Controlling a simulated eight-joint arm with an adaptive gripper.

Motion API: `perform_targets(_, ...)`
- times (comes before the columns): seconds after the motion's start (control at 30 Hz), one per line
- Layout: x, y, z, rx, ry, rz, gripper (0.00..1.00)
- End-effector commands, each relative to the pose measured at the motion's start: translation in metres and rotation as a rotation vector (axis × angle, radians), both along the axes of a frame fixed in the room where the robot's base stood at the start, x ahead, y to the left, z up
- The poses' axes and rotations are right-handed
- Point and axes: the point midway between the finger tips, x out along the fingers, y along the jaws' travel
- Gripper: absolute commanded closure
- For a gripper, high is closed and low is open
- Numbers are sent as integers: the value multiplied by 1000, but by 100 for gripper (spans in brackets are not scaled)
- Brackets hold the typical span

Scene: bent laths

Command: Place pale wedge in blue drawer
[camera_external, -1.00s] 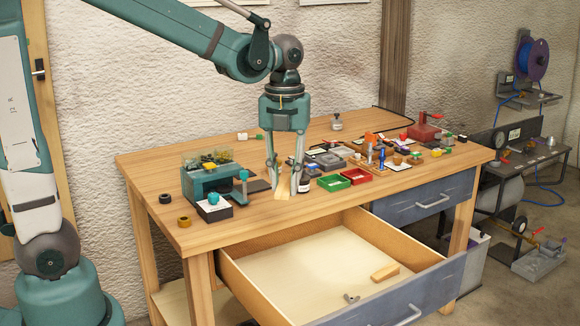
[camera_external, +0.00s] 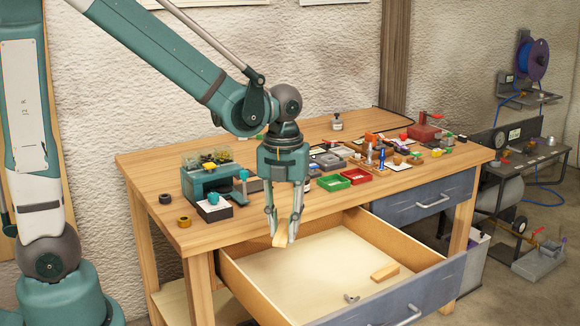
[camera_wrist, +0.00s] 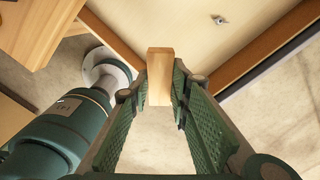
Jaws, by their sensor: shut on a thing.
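My gripper (camera_external: 283,238) is shut on the pale wedge (camera_external: 280,240), a small light wooden piece. In the wrist view the wedge (camera_wrist: 159,77) sits between the two green ridged fingers (camera_wrist: 160,95). The blue drawer (camera_external: 402,287) is pulled open at the front of the bench, its pale floor showing. The exact height above the drawer cannot be told.
Another wooden wedge (camera_external: 384,272) and a small metal part (camera_external: 351,298) lie in the drawer; the rest of its floor is clear.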

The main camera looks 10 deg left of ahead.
Motion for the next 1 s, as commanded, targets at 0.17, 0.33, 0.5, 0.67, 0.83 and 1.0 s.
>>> perform_targets(0.17, 0, 0, -37, 0, 0, 0, 92)
perform_targets(0.33, 0, 0, -67, 0, 0, 0, 92)
perform_targets(0.5, 0, 0, -95, 0, 0, 0, 92)
perform_targets(0.67, 0, 0, -115, 0, 0, 0, 92)
perform_targets(0.83, 0, 0, -128, 0, 0, 0, 92)
perform_targets(1.0, 0, 0, -133, 0, 0, 0, 92)
